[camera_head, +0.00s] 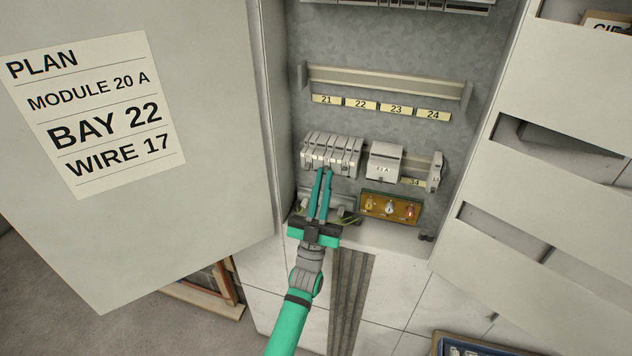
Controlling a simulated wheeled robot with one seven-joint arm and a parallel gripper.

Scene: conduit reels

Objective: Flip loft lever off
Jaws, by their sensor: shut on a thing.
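A row of several white breaker modules (343,148) with small levers sits on the lower rail inside the open grey cabinet. No label reading "loft" is legible, so I cannot tell which lever is the loft one. My gripper (324,171) reaches up from below. Its two long teal fingers are close together at the lower front of the row, left of the middle, and are shut on a breaker lever there. The fingertips hide the lever itself and its position.
The upper rail (385,81) is empty above tags 21 to 24. The open door with a plan sheet (95,112) stands left; shelving (550,150) stands right.

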